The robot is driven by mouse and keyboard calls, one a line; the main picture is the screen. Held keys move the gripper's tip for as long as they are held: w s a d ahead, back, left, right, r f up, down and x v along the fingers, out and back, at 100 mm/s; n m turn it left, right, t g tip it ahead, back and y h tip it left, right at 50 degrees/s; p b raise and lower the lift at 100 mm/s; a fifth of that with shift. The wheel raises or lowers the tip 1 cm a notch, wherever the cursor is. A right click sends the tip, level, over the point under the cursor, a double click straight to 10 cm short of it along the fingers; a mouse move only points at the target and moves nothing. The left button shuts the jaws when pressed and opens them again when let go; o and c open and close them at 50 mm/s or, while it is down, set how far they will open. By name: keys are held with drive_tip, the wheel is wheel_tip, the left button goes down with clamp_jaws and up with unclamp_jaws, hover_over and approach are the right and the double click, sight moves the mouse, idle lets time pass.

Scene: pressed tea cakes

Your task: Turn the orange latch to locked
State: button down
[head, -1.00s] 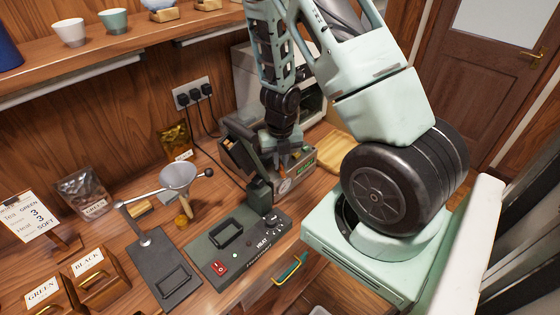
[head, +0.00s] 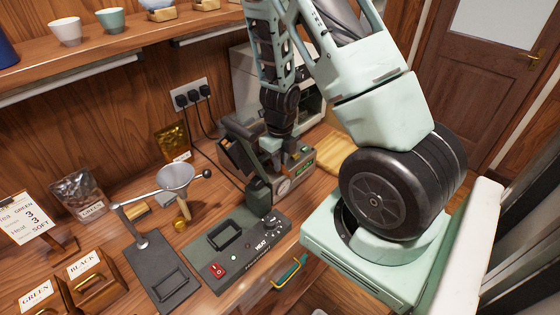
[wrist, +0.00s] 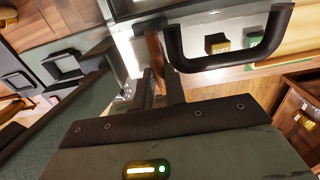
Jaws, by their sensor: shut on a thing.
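The dark green press machine (head: 299,172) stands on the counter below my arm, with a round gauge and a green label on its front. My gripper (head: 285,150) is down at its top, where the fingers are small and partly hidden. In the wrist view the fingers (wrist: 160,92) are close together around the lower end of an orange-brown bar (wrist: 154,52), which looks like the latch. The gripper is shut on it. The latch's exact angle is hard to tell. A black arched handle (wrist: 230,60) lies just right of the fingers.
A heat control box (head: 240,248) with a red switch and knob sits in front of the machine. A funnel on a stand (head: 175,178) is to the left. Power cords (head: 208,120) run behind. A wooden board (head: 338,151) lies to the right.

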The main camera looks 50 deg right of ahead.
idle(0.3)
drive_tip(key=c, duration=1.5)
unclamp_jaws()
drive_tip(key=shift+r, duration=0.1)
wheel_tip(320, 180, up, 17)
drive_tip(key=p, duration=0.5)
drive_tip(key=shift+r, duration=0.15)
